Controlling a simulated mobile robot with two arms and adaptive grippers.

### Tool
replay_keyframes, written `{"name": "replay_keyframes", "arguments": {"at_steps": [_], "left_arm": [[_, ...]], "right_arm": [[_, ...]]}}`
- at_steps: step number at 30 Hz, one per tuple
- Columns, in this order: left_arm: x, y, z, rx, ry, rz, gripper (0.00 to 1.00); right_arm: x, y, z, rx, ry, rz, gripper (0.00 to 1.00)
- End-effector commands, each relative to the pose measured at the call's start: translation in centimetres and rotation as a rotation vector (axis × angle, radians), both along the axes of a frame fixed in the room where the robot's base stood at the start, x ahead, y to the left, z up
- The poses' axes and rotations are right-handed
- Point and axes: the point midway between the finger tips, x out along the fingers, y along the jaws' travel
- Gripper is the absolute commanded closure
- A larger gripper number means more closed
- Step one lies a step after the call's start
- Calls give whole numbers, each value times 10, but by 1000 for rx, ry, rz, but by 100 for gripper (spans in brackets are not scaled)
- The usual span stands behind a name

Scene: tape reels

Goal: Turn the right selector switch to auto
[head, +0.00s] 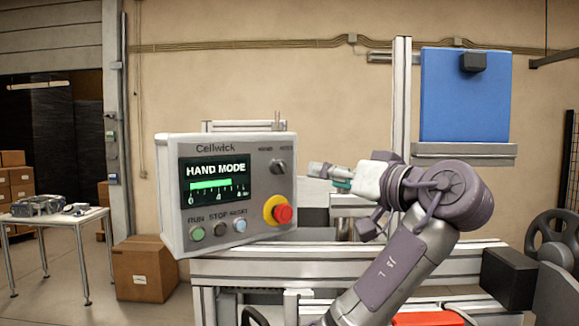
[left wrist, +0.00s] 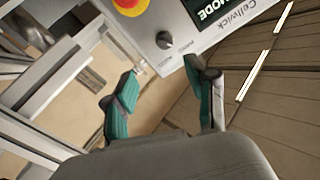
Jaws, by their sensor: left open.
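The selector switch (head: 277,167) is a small dark knob at the upper right of the grey Cellwick control panel (head: 170,190). Labels above it are too small to read surely, and its pointer direction is unclear. The panel screen (head: 215,178) reads HAND MODE. My left gripper (head: 332,177) is to the right of the panel, its fingers pointing left towards it, apart from the knob. In the left wrist view the gripper (left wrist: 166,66) is open and empty, with the knob (left wrist: 164,40) just beyond the gap between its fingertips. My right gripper is not in view.
A red emergency stop button (head: 283,215) on a yellow collar sits below the knob, close to my gripper. Run, stop and reset buttons (head: 220,231) line the panel's lower edge. Aluminium frame rails (head: 240,268) run below the panel. A blue board (head: 465,105) stands behind right.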

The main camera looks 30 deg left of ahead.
Motion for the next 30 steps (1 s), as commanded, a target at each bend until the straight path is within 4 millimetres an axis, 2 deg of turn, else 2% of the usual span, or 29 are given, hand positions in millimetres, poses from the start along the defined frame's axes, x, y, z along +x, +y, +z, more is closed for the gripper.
{"name": "replay_keyframes", "arguments": {"at_steps": [9,13,16,21,30], "left_arm": [[22,61,6,1,5,7,43],[31,85,5,2,6,5,43],[36,101,4,1,5,4,43],[43,117,2,2,4,3,43],[45,122,-1,0,2,1,43]], "right_arm": [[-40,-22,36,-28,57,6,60],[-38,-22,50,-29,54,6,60],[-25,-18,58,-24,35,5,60],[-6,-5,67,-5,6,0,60],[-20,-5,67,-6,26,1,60]]}}
